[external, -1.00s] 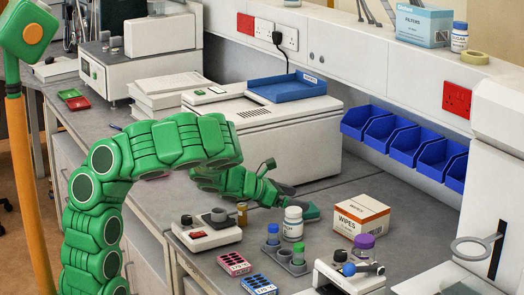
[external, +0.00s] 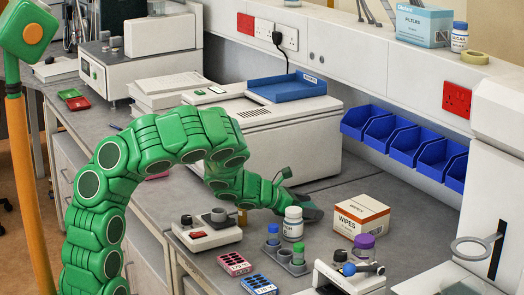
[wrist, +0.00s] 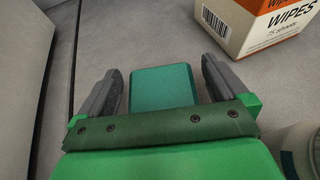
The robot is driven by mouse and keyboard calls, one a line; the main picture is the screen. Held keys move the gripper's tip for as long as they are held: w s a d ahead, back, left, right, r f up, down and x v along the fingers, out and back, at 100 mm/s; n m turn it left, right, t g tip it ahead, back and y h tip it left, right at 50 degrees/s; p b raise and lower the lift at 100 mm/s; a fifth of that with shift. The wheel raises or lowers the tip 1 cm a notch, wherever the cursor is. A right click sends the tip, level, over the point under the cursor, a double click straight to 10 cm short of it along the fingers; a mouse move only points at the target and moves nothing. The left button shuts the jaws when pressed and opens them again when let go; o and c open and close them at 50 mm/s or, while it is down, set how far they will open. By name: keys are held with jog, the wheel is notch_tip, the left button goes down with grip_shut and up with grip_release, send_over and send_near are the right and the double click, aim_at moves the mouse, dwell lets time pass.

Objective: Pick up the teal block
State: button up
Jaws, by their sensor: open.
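The teal block (wrist: 163,86) lies on the grey bench in the wrist view, with its near part hidden by my gripper's front edge. My gripper (wrist: 160,66) is open, with one dark finger to the left of the block and one to the right. A gap shows between each finger and the block. In the external view my gripper (external: 311,213) is low over the bench, behind the white bottle (external: 293,224). The teal block cannot be made out there; my gripper appears to hide it.
A wipes box (external: 361,219) stands right of my gripper, and also shows in the wrist view (wrist: 262,28). A tube holder (external: 282,258) and a small white device (external: 207,232) are nearer the front. A large white machine (external: 275,140) stands behind.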

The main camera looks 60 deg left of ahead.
jog(key=c, duration=1)
jog(key=shift+r, duration=0.1)
notch_tip(320, 180, up, 10)
dwell(0.4)
